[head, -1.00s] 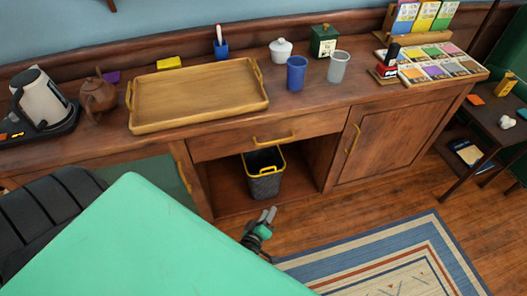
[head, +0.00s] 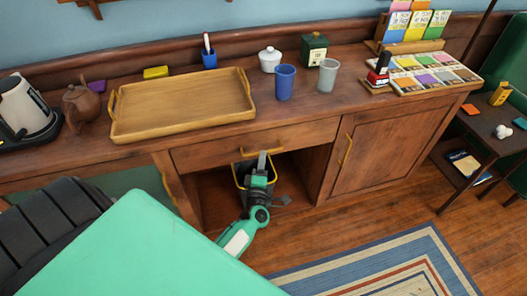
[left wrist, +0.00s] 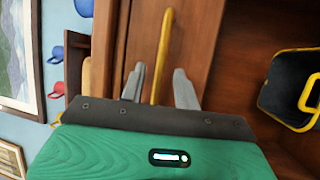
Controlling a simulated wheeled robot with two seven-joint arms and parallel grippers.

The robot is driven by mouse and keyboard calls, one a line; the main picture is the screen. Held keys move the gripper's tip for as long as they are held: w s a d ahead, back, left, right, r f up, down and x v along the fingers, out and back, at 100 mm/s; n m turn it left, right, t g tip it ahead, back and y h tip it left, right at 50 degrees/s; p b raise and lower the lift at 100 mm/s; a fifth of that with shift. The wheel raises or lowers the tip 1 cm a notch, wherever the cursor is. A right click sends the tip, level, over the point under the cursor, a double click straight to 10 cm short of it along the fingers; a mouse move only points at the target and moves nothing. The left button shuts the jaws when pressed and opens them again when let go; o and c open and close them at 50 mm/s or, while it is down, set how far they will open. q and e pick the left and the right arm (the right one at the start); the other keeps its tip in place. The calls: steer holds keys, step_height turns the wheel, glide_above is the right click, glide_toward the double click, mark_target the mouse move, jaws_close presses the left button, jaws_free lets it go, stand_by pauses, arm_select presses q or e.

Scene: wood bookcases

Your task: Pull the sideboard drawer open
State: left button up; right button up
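The wooden sideboard's drawer (head: 215,151) sits under the top, its front looking flush with the sideboard. Its yellow bar handle (head: 284,142) is partly hidden by my left gripper (head: 262,160), which is just in front of and below it. In the left wrist view, the handle (left wrist: 162,55) runs upright between the two spread grey fingers of my left gripper (left wrist: 160,88), with gaps on both sides. The fingers look open and not closed on the handle. How deep the handle sits between them is hard to tell. My right gripper is not in view.
A black bin with a yellow rim (left wrist: 307,90) stands in the open space below the drawer. A wooden tray (head: 185,105), a blue cup (head: 285,83) and a grey cup (head: 328,76) stand on top. A cabinet door (head: 385,150) is to the right.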

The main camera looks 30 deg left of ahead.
arm_select(q)
steer(key=shift+x, duration=1.9)
jaws_close()
